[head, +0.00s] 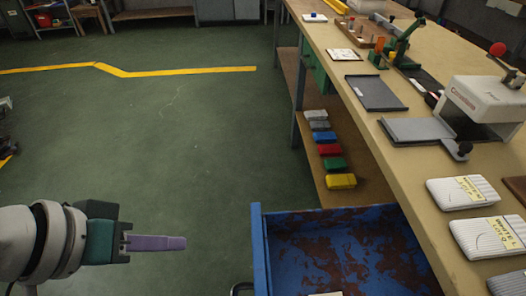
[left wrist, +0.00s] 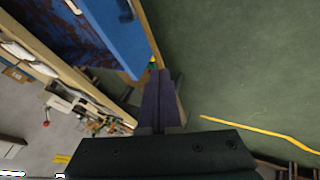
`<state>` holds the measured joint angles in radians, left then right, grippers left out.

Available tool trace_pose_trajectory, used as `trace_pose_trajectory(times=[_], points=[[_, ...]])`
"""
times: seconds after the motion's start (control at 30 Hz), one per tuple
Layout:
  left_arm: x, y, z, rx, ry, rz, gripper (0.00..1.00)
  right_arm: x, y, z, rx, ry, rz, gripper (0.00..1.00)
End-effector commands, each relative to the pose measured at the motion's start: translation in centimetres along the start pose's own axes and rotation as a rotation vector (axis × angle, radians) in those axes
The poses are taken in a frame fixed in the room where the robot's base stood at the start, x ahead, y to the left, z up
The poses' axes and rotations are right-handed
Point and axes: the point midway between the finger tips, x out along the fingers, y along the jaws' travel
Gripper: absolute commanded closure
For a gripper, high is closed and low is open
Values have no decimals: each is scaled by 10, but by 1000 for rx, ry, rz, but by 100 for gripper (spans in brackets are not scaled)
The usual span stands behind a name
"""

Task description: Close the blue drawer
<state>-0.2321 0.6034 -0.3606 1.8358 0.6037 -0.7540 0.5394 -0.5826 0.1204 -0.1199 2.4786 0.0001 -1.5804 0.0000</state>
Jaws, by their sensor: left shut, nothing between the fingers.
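The blue drawer (head: 257,250) stands pulled out from under the bench at the bottom of the head view. Its inside shows brown patches, and a pale item lies at its lower edge. A dark curved handle (head: 241,288) shows partly at the drawer's left front. My left gripper (head: 184,243), with purple fingers, is shut and empty over the floor, left of the drawer and apart from it. In the left wrist view the fingers (left wrist: 162,98) point toward the blue drawer (left wrist: 122,38). My right gripper is not in view.
The wooden bench (head: 365,120) runs along the right with a white machine (head: 478,100), dark plates and packs of white socks (head: 462,191) on it. A lower shelf holds several coloured blocks (head: 340,181).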

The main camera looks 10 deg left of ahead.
Motion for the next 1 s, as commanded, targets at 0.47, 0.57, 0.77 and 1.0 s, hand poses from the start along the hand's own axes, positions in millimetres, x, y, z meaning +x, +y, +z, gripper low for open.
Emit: trace_pose_trajectory(times=[0.47,0.57,0.77,1.0], points=[[82,-2,0,-11,5,4,100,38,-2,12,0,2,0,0],[103,-2,0,-10,5,4,100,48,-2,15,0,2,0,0],[114,24,-2,-8,3,5,100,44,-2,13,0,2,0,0],[119,35,-2,-8,4,3,100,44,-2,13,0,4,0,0]])
